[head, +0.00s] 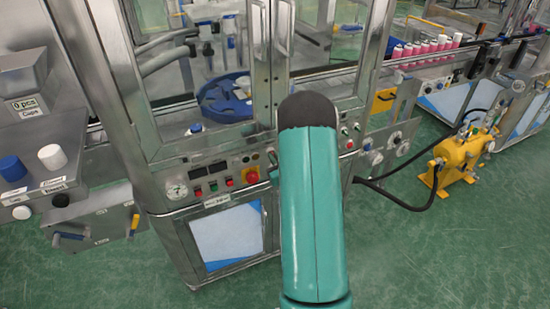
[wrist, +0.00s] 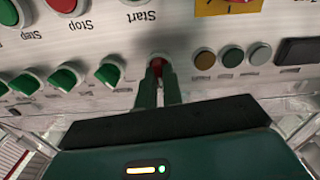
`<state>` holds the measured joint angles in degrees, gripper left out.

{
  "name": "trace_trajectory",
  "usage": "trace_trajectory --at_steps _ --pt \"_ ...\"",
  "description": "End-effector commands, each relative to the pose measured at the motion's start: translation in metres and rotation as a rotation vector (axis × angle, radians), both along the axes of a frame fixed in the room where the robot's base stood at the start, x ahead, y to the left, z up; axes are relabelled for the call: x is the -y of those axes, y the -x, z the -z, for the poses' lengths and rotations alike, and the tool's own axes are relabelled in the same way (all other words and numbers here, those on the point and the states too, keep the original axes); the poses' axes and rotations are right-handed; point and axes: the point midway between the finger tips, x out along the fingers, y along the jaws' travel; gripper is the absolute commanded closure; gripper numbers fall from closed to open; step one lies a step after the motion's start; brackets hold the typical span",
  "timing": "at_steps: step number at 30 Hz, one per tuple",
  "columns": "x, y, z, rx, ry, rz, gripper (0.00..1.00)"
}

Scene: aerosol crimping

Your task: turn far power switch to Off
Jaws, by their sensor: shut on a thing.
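In the wrist view a light control panel (wrist: 190,28) shows upside down. My gripper (wrist: 157,84) is up against it, with its two dark green fingers shut on a small red knob (wrist: 156,65). The fingers hide most of the knob, so I cannot tell which way it is turned or read a label for it. In the head view my teal arm hides the gripper and the knob.
In the head view, a machine with a red emergency button (head: 251,175) and a yellow pump (head: 452,158) stand on green floor.

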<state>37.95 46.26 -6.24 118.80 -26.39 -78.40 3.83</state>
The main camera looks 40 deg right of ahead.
Motion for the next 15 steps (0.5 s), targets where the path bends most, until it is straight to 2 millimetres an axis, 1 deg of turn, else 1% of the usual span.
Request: trace_trajectory --at_steps 6,15 --pt "-0.0017 -0.0001 0.0008 -0.054 0.178 -0.002 1.00" --pt "-0.0021 0.0000 0.0012 -0.102 0.342 -0.001 1.00"
